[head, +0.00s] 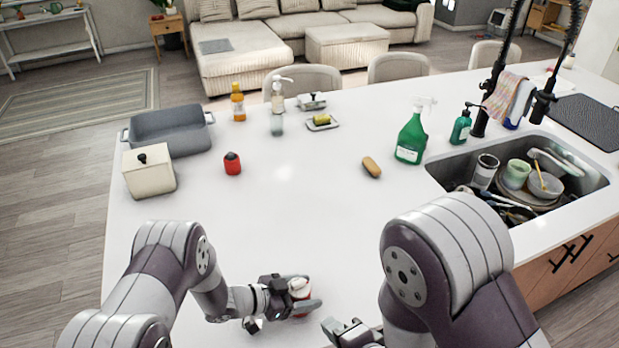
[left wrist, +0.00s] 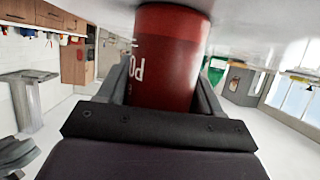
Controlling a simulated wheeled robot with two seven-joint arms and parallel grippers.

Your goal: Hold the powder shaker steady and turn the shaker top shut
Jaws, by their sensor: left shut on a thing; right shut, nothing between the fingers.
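The powder shaker (head: 301,287) stands on the white countertop near its front edge, with a red body and a pale top. My left gripper (head: 303,297) is shut around its body. In the left wrist view the shaker's red side with white lettering (left wrist: 165,60) fills the space between the fingers. The shaker top shows only small in the head view, and I cannot tell whether it is open or shut. My right gripper (head: 333,328) is shut and empty, low and to the right of the shaker, apart from it.
A red container with a black top (head: 232,166), a cream box (head: 148,176) and a grey basin (head: 170,131) stand at the left. A sponge (head: 371,167) lies mid-counter. A green spray bottle (head: 411,138) stands beside the full sink (head: 432,172). The counter around the shaker is clear.

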